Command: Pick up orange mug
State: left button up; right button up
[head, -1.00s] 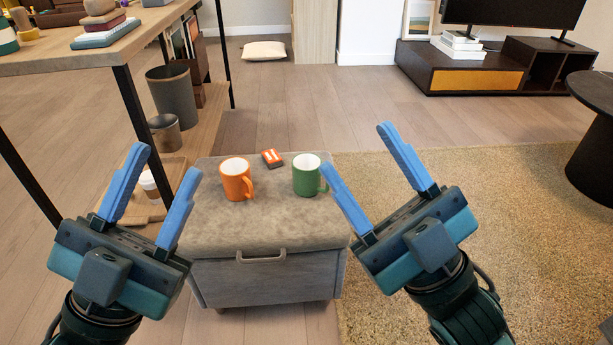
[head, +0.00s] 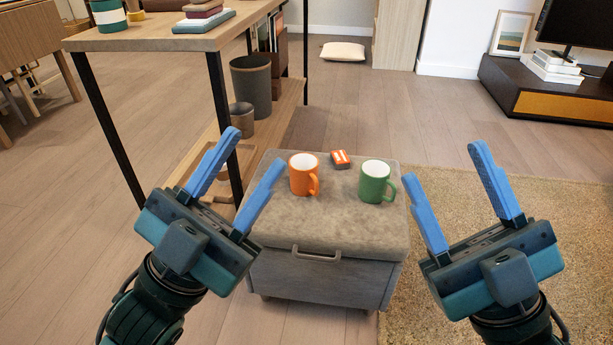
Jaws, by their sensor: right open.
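The orange mug (head: 302,175) stands upright on the grey ottoman (head: 320,225), its handle toward the right. A green mug (head: 374,182) stands upright to its right, handle also to the right. My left gripper (head: 250,168) is open and empty, left of the orange mug and nearer to me, apart from it. My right gripper (head: 445,196) is open and empty, to the right of the green mug and apart from it.
A small orange box (head: 341,159) lies behind the mugs on the ottoman. A shelving table (head: 150,42) with a black frame stands to the left, with bins (head: 251,85) on its lower shelf. A shag rug (head: 455,190) lies at right. Wooden floor in front is clear.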

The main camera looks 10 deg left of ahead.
aim_at(304, 167)
jog(key=i+j+z, duration=0.3)
jog(key=z, duration=0.15)
jog(key=i+j+z, duration=0.25)
jog(key=j+z, duration=0.2)
